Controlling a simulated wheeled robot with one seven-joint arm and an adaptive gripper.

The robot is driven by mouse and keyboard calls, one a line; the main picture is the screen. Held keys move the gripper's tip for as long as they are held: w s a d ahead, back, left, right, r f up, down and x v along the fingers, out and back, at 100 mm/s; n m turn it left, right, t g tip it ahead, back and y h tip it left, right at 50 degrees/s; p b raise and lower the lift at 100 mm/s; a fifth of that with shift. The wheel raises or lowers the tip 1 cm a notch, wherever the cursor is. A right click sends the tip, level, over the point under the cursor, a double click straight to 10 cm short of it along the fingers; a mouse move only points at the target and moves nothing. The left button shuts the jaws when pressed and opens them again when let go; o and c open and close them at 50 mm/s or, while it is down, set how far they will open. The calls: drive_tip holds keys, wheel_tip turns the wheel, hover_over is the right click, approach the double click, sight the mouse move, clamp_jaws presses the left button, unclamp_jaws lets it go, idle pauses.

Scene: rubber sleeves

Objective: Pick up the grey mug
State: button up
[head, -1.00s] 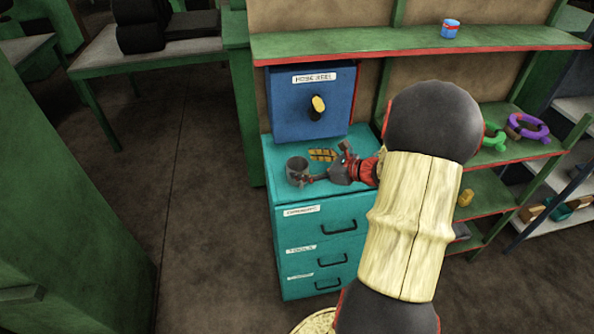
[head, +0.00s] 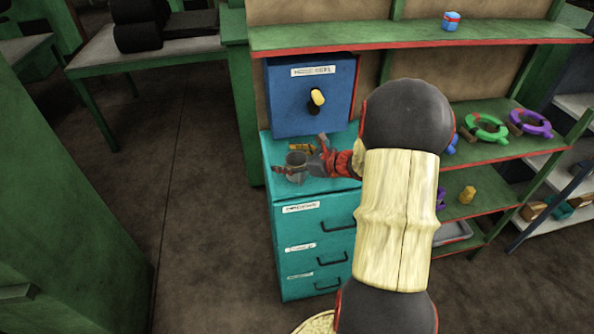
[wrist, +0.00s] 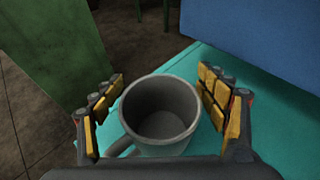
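The grey mug (head: 297,164) stands upright on top of the teal drawer cabinet (head: 283,197), near its left edge. In the wrist view the grey mug (wrist: 160,112) is empty, with its handle at the lower left. My gripper (head: 290,168) reaches in from the right at the mug. In the wrist view my gripper (wrist: 160,98) is open, with one yellow-padded finger on each side of the mug. The right finger is close to the mug wall; a gap shows at the left. Neither finger clearly presses on it.
A blue box (head: 290,110) with a label and knob stands behind the mug on the cabinet. Green shelves (head: 480,153) with rings are at the right. Open floor (head: 200,230) lies left of the cabinet.

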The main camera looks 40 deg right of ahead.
drive_tip(key=c, duration=1.2)
drive_tip(key=shift+r, duration=0.1)
